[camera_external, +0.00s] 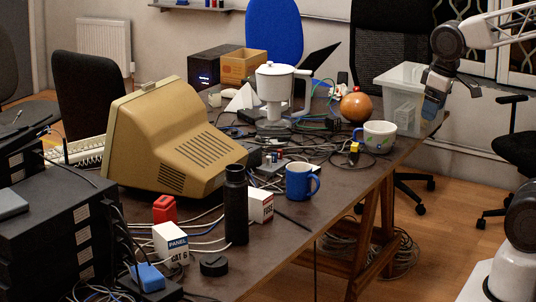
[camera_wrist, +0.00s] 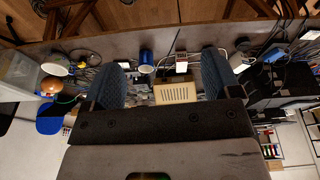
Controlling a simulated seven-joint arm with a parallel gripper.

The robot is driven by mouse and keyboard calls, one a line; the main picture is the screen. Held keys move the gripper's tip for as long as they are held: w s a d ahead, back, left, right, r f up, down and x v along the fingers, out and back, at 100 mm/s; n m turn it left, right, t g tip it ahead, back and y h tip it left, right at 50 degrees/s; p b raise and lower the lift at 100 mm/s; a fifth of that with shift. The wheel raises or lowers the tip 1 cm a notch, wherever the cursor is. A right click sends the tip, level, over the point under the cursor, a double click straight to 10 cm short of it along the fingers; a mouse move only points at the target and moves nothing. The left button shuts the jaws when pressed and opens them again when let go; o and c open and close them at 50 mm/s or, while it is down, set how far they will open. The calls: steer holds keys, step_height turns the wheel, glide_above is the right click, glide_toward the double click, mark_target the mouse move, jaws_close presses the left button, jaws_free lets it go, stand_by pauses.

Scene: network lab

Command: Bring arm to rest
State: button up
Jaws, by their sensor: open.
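My gripper (camera_external: 432,108) hangs at the upper right in the external view, with its blue-grey fingers pointing down. It overlaps the right side of the clear plastic bin (camera_external: 398,80) there; I cannot tell how close they are. In the wrist view my gripper (camera_wrist: 163,78) has its two fingers wide apart with nothing held between them. The beige monitor (camera_wrist: 175,94) and the blue mug (camera_wrist: 147,61) show beyond the gap, at a distance. My arm comes in from the right edge of the external view.
The table (camera_external: 285,240) is crowded with the beige monitor, a blue mug (camera_external: 299,182), a black bottle (camera_external: 236,205), a white-green mug (camera_external: 379,137), an orange ball (camera_external: 356,107), a white pitcher-like device (camera_external: 275,90) and cables. Floor right of the table is partly free, with office chairs.

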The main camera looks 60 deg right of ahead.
steer(key=shift+s+d+f+m, duration=0.2)
steer(key=shift+s+f+m, duration=0.05)
steer(key=shift+s, duration=0.3)
steer(key=shift+s+d+f+m, duration=0.15)
steer(key=shift+s+f+m, duration=0.1)
steer(key=shift+s, duration=0.3)
